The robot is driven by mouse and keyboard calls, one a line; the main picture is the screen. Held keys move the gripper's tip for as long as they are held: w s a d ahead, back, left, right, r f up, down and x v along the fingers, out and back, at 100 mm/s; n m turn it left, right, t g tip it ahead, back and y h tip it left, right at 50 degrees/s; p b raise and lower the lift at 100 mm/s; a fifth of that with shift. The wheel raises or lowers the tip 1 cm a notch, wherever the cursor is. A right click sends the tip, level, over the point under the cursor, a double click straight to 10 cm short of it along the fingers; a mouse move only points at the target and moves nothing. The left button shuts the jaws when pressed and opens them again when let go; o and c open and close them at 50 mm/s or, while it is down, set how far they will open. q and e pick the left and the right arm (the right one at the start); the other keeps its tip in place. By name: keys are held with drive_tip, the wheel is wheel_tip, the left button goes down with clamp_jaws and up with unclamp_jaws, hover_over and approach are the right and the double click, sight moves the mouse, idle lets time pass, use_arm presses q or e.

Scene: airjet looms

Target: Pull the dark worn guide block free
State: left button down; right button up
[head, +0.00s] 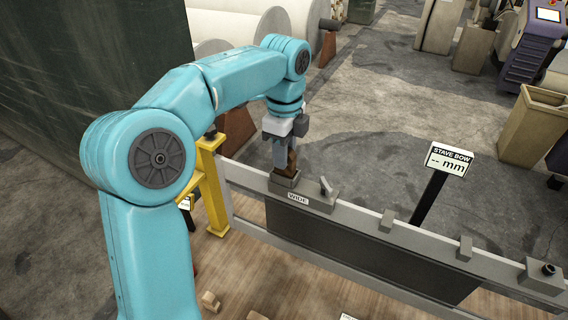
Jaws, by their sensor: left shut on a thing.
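My left arm reaches in from the left, and its gripper (281,160) points down over the left part of the grey rail. The fingers hide part of the block. My right gripper is out of view.
The rail (395,233) carries a WIDE label (298,198), a small knob (325,187) and a round fitting (548,269) at the right. A STAVE BOW display (449,160) stands behind it. A yellow post (212,185) is close to my arm. Wooden pieces (210,301) lie below.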

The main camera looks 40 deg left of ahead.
use_arm(q)
drive_tip(key=shift+d+r, duration=0.15)
drive_tip(key=shift+r, duration=0.1)
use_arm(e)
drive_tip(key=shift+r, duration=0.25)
use_arm(q)
wheel_tip(320, 180, up, 3)
drive_tip(key=p, duration=0.3)
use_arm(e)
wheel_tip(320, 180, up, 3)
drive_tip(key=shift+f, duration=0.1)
use_arm(q)
drive_tip(key=shift+r+p, duration=0.5)
drive_tip(key=shift+r, duration=0.35)
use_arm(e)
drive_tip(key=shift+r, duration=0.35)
use_arm(q)
drive_tip(key=shift+w+r, duration=0.1)
drive_tip(key=shift+r, duration=2.35)
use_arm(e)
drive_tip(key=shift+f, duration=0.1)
